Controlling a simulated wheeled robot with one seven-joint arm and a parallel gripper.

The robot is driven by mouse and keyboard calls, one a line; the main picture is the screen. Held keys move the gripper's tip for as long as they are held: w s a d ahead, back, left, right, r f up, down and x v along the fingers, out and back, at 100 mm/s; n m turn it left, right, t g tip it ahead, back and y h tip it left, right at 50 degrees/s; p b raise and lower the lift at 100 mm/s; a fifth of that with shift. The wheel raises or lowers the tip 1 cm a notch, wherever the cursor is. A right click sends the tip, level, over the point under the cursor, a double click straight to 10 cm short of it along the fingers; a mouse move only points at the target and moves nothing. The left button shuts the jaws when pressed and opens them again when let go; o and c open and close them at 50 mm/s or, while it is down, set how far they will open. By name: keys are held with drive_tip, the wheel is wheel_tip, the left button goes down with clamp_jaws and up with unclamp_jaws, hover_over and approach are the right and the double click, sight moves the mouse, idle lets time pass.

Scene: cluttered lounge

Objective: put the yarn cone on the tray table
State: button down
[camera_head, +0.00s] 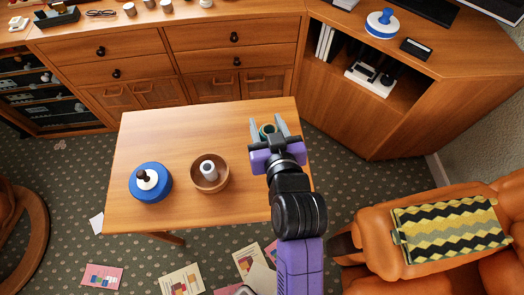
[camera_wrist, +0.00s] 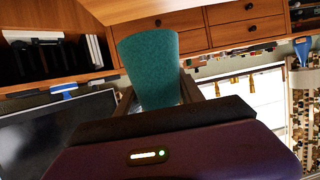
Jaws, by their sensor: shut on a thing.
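The yarn cone (camera_wrist: 150,65) is teal and fills the space between my gripper's fingers in the wrist view. Its broader end points away from the gripper. In the head view, only a small dark green part of the cone (camera_head: 267,129) shows between the fingers. My gripper (camera_head: 268,122) is shut on it, over the right part of a low wooden table (camera_head: 185,125), which looks like the tray table. I cannot tell whether the cone touches the tabletop.
On the table's front half stand a blue round object (camera_head: 151,194) with a white and brown top, and a brown bowl (camera_head: 222,184) holding a white roll. The table's back left is clear. An orange sofa (camera_head: 372,245) is at right; papers (camera_head: 182,281) lie on the floor.

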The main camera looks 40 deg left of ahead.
wheel_tip(320, 180, down, 14)
drive_tip(key=b, duration=0.2)
drive_tip(key=shift+f+b, duration=0.25)
drive_tip(key=shift+b, duration=0.1)
drive_tip(key=shift+f, duration=0.1)
drive_tip(key=c, duration=0.7)
unclamp_jaws()
drive_tip(key=shift+c, duration=0.2)
drive_tip(key=shift+s+d+r, duration=0.2)
drive_tip(key=shift+s+d, duration=0.05)
drive_tip(key=shift+d, duration=0.1)
drive_tip(key=v, duration=1.1)
drive_tip(key=shift+s, duration=0.1)
drive_tip(key=shift+d, duration=0.1)
